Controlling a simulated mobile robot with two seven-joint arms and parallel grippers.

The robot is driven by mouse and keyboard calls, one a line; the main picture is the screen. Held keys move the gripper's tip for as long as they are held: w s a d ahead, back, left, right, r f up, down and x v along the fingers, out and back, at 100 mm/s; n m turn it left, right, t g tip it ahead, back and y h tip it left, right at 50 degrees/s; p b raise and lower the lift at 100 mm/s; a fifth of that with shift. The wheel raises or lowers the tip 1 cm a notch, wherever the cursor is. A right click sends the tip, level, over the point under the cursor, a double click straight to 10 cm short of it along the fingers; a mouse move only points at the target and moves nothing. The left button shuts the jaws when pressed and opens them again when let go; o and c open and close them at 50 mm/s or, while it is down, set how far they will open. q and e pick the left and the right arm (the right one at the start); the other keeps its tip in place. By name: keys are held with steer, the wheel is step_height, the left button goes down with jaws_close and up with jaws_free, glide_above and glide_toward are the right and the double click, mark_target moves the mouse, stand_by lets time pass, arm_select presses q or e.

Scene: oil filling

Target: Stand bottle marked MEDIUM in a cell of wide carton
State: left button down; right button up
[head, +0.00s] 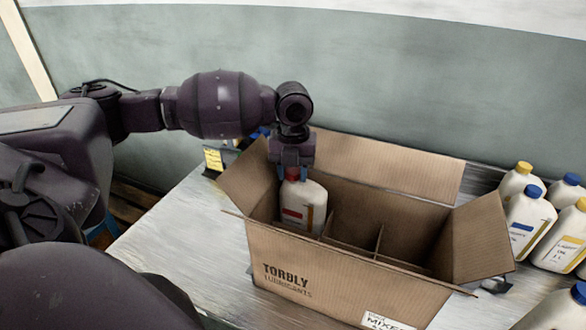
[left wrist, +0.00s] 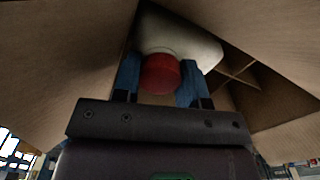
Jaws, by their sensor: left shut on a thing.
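A white bottle (head: 304,203) with a red cap and a red label band is upright inside the left end of the wide carton (head: 330,278). Its lower part is hidden by the carton's front wall, so I cannot tell whether it touches the floor. My left gripper (head: 292,174) is shut on the bottle's red cap from above. In the left wrist view the blue fingers (left wrist: 160,82) sit either side of the red cap (left wrist: 160,73). The word on the label is too small to read. My right gripper is not in view.
The carton's flaps are open, and empty cells with cardboard dividers (head: 352,247) lie right of the bottle. Several white bottles with yellow or blue caps (head: 527,220) stand on the table at the right. A yellow note (head: 213,159) is behind the carton's left flap.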

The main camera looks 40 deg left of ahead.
mark_target(293, 185)
arm_select(q)
steer(key=shift+f, duration=1.9)
steer(key=c, duration=0.6)
jaws_free()
steer(key=shift+d, duration=0.1)
steer(key=shift+f, duration=0.1)
